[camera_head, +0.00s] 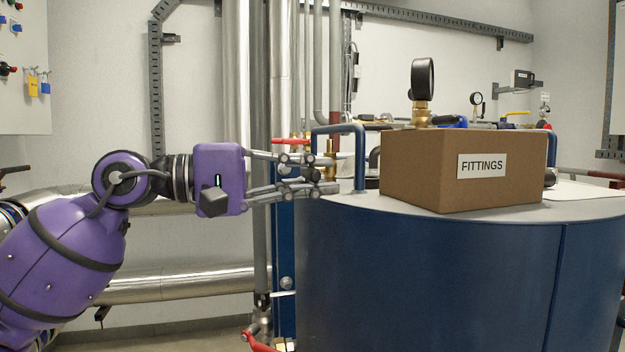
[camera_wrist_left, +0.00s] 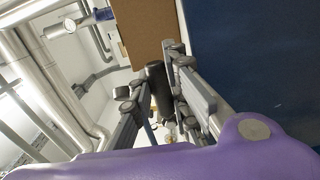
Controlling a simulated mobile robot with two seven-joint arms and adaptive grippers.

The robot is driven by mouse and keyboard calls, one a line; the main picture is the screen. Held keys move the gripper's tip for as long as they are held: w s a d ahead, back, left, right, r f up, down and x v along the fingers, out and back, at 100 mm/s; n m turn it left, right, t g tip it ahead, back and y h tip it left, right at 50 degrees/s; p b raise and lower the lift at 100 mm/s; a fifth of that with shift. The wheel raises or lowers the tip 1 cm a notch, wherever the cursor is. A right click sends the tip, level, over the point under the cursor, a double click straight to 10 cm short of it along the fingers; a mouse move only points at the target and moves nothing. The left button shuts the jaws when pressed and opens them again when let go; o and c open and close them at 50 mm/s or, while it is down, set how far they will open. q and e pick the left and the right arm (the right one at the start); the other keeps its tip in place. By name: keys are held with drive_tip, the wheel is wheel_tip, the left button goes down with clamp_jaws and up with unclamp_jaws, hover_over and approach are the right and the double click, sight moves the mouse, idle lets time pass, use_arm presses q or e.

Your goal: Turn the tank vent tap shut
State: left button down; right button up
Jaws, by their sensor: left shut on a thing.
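My left gripper (camera_head: 334,175) reaches in from the left, level with the tank top, at the left edge of the blue tank (camera_head: 430,265). Its fingers are close together just left of the blue rail (camera_head: 360,155). In the left wrist view my left gripper (camera_wrist_left: 160,85) has a dark cylindrical thing (camera_wrist_left: 157,92) between its fingers, and it is shut on it. I cannot tell whether this is the vent tap's handle; no tap is clearly marked as the vent tap. My right gripper is not in view.
A cardboard box marked FITTINGS (camera_head: 430,175) stands on the tank top, hiding what is behind it. A pressure gauge (camera_head: 422,76) rises behind the box. A red valve handle (camera_head: 292,140) is behind my left gripper. Silver pipes (camera_head: 180,284) run along the wall.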

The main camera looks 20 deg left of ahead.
use_arm(q)
drive_tip(key=c, duration=1.7)
unclamp_jaws()
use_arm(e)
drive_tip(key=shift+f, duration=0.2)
use_arm(q)
drive_tip(key=shift+o, duration=0.2)
drive_tip(key=shift+s+a, duration=0.1)
drive_tip(key=shift+a, duration=0.05)
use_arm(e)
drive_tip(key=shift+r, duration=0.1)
use_arm(q)
drive_tip(key=shift+s+a, duration=0.2)
drive_tip(key=shift+a, duration=0.1)
drive_tip(key=v, duration=1.1)
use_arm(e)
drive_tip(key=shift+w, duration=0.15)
use_arm(q)
drive_tip(key=shift+f, duration=0.1)
